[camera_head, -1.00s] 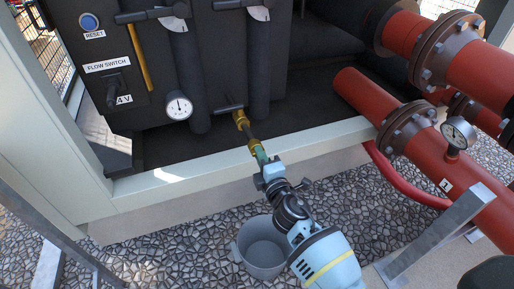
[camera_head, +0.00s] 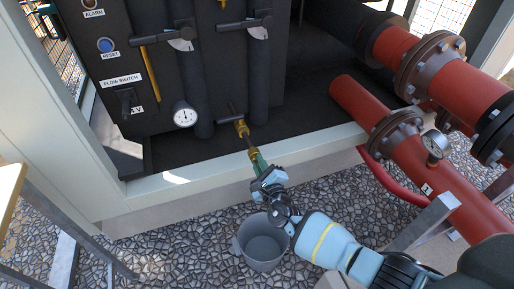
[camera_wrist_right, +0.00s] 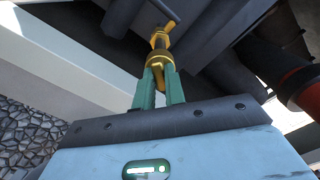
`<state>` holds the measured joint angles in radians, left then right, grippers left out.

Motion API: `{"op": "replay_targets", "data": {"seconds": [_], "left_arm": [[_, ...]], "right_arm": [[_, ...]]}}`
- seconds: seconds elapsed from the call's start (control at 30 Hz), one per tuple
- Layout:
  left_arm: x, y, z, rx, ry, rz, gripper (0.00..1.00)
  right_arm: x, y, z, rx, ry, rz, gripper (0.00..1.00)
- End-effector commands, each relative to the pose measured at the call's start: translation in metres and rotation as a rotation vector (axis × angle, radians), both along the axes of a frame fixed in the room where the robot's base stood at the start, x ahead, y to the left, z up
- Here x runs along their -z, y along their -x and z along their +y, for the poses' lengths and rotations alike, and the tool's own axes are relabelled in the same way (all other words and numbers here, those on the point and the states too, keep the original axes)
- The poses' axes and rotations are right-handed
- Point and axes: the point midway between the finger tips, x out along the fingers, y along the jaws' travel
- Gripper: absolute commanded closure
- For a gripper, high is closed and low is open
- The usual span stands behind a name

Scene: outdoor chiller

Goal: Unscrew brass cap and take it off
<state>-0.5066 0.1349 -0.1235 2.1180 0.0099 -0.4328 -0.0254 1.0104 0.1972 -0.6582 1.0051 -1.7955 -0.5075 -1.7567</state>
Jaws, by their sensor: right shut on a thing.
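The brass cap (camera_wrist_right: 159,68) shows in the right wrist view between the green fingers of my right gripper (camera_wrist_right: 160,88). In the head view the cap (camera_head: 253,153) is small at the tips of my right gripper (camera_head: 256,160). The gripper is shut on it. The cap is in line with the dark stem and brass valve (camera_head: 241,127) at the foot of the dark unit. I cannot tell whether its thread is still engaged. The fingers cover part of the cap. My left gripper is not in view.
A grey bucket (camera_head: 261,250) stands on the pebbled ground just below my right gripper. A pale frame sill (camera_head: 215,177) runs under the valve. Red flanged pipes (camera_head: 425,155) and a grey metal stand (camera_head: 425,222) are to the right. A gauge (camera_head: 184,115) hangs left of the valve.

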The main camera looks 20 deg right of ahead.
Motion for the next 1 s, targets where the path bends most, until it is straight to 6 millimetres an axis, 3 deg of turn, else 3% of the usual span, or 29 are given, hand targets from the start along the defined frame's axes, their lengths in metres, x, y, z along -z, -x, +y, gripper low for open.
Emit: {"op": "replay_targets", "data": {"seconds": [0.03,0.1,0.23,0.33,0.37,0.53,1.0], "left_arm": [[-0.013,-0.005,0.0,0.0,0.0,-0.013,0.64],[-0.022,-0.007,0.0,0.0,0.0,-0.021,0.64],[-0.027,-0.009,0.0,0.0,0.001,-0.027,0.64],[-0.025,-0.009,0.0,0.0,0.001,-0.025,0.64],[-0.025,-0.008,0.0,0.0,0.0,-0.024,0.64],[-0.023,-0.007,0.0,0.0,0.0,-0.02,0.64],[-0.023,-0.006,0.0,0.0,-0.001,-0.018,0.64]], "right_arm": [[-0.009,-0.002,-0.001,0.002,0.147,-0.01,1.0],[-0.008,-0.002,-0.001,0.004,0.349,-0.017,1.0],[-0.004,-0.001,-0.001,0.005,0.544,-0.024,1.0],[-0.002,-0.001,-0.001,0.005,0.545,-0.024,1.0],[-0.002,-0.001,-0.001,0.005,0.544,-0.024,0.86],[0.0,-0.001,-0.001,0.003,0.542,-0.02,0.63],[0.0,0.0,0.0,0.002,0.539,-0.019,0.63]]}}
